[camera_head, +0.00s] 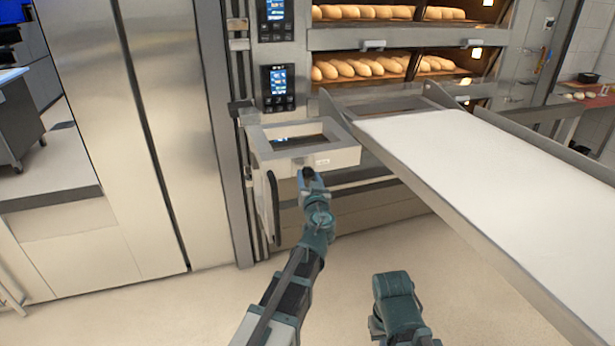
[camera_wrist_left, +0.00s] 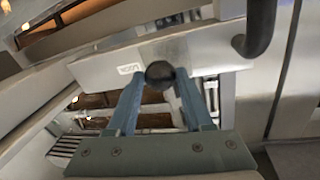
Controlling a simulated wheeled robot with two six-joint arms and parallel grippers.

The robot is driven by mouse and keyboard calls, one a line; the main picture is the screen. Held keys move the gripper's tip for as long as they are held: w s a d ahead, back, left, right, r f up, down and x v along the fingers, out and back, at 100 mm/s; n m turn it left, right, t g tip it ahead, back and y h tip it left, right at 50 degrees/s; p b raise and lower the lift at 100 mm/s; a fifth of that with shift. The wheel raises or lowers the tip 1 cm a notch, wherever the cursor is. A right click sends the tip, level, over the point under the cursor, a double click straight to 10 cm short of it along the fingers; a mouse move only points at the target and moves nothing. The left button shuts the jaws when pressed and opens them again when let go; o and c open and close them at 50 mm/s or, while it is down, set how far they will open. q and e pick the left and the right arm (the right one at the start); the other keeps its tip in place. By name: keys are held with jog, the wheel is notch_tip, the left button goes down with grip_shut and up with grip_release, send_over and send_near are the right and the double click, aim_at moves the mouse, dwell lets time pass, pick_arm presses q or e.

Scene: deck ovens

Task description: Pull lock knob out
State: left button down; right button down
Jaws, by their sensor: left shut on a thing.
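The lock knob (camera_wrist_left: 160,75) is a round black ball on the front face of a grey metal frame; a small label reading LOCK is beside it in the left wrist view. My left gripper (camera_wrist_left: 154,80) is shut on the knob, with one blue finger on each side of it. In the head view my left gripper (camera_head: 309,176) reaches the front of the grey frame (camera_head: 340,158), and the knob is mostly hidden behind it. My right gripper does not show; only a teal part of mine is at the bottom.
A long white loading belt (camera_head: 500,180) slopes from the oven on the right. A black curved handle (camera_head: 273,205) hangs left of my gripper. Deck ovens with loaves (camera_head: 370,67) and control panels (camera_head: 278,85) stand behind. The floor in front is clear.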

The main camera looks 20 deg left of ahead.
pick_arm(q)
jog(key=shift+v, duration=0.75)
jog(key=shift+w+d, duration=0.1)
jog(key=shift+w, duration=0.05)
jog(key=shift+c, duration=1.6)
grip_release()
jog(key=shift+s, duration=0.2)
